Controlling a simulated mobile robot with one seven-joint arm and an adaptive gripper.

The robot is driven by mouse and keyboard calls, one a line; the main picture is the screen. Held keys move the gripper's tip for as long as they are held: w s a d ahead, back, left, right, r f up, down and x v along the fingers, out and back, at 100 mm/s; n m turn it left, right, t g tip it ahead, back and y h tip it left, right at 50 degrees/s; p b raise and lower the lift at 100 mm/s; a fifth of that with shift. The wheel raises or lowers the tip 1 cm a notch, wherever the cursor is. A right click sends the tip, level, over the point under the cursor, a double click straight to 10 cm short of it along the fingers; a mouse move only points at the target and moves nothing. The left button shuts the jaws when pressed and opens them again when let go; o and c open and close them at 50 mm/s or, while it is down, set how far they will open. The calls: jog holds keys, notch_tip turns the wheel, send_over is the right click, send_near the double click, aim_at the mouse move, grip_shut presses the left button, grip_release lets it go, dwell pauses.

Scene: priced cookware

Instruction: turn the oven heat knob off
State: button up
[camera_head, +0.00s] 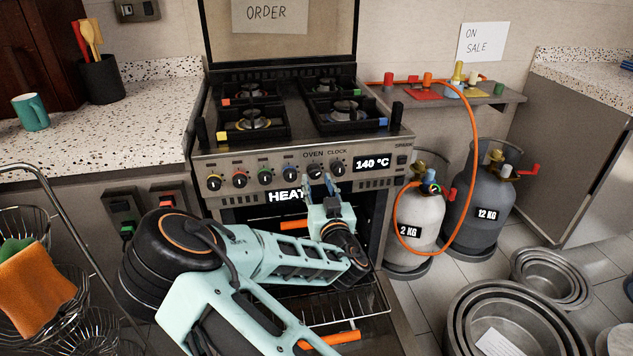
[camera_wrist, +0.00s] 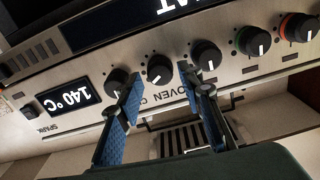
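The stove's steel front panel carries a row of black knobs. The oven knob (camera_head: 313,170) sits under the word OVEN, left of the clock knob (camera_head: 337,168). A lit display (camera_head: 372,163) reads 140 °C. My gripper (camera_head: 318,181) is at the panel just below the oven knob. The wrist view is upside down. There my blue-padded fingers are open and empty (camera_wrist: 162,79), and the oven knob (camera_wrist: 157,70) appears between their tips, its white mark slanting. Whether the fingers touch it I cannot tell. The clock knob (camera_wrist: 117,81) is close to one fingertip.
The oven door is down, with a rack (camera_head: 345,305) out beneath my arm. Knobs with coloured rings (camera_head: 240,180) line the panel's left. Gas cylinders (camera_head: 415,222) with an orange hose stand right of the stove. Nested pots (camera_head: 465,320) are on the floor at right.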

jog(key=shift+w+a, duration=0.2)
jog(key=shift+w, duration=0.8)
jog(key=c, duration=0.9)
jog(key=shift+o, duration=0.2)
